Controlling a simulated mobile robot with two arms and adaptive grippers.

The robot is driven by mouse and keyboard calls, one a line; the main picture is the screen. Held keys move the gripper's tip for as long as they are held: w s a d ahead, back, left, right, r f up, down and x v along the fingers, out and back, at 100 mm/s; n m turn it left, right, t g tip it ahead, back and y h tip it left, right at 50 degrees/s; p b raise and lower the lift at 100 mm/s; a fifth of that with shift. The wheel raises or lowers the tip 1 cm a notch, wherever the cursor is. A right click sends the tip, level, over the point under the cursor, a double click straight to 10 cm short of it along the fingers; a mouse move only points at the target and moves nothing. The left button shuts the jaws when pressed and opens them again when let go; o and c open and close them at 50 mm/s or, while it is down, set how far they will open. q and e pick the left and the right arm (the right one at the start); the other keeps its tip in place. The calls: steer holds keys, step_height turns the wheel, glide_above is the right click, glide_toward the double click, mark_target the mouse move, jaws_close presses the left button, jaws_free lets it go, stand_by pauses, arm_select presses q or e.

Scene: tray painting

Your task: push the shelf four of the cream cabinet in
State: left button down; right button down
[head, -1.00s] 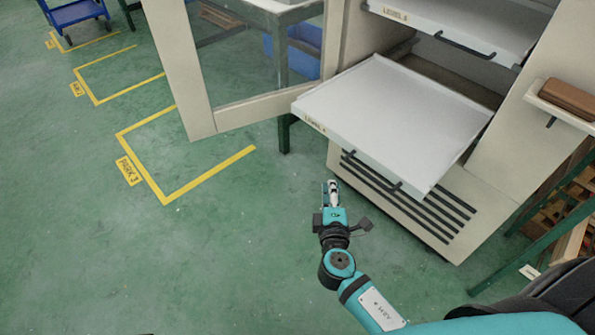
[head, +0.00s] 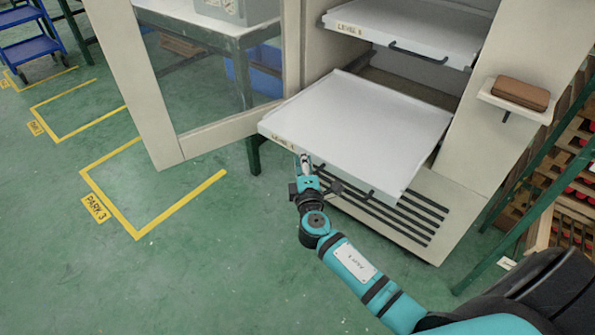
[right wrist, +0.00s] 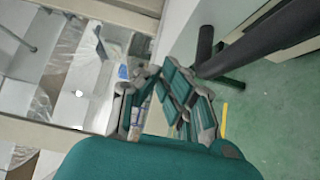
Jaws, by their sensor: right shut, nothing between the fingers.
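The cream cabinet (head: 462,205) stands with its door (head: 112,70) swung open to the left. Its lower shelf (head: 355,125), a white tray with a label on its front left that seems to read LEVEL 4, is pulled out over the vented base. A dark handle (head: 345,185) is on its front edge. My right gripper (head: 303,159) is shut and empty at the front edge, near the label and left of the handle; I cannot tell whether it touches. Its fingers also show in the right wrist view (right wrist: 168,88). My left gripper is not in view.
Another shelf (head: 408,28) sticks out above, with its own handle. A brown box (head: 521,92) lies on a small side ledge at the right. A green-legged table and blue bin stand behind the door glass.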

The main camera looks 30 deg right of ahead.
steer(key=shift+w+d, duration=0.2)
steer(key=shift+d, duration=0.2)
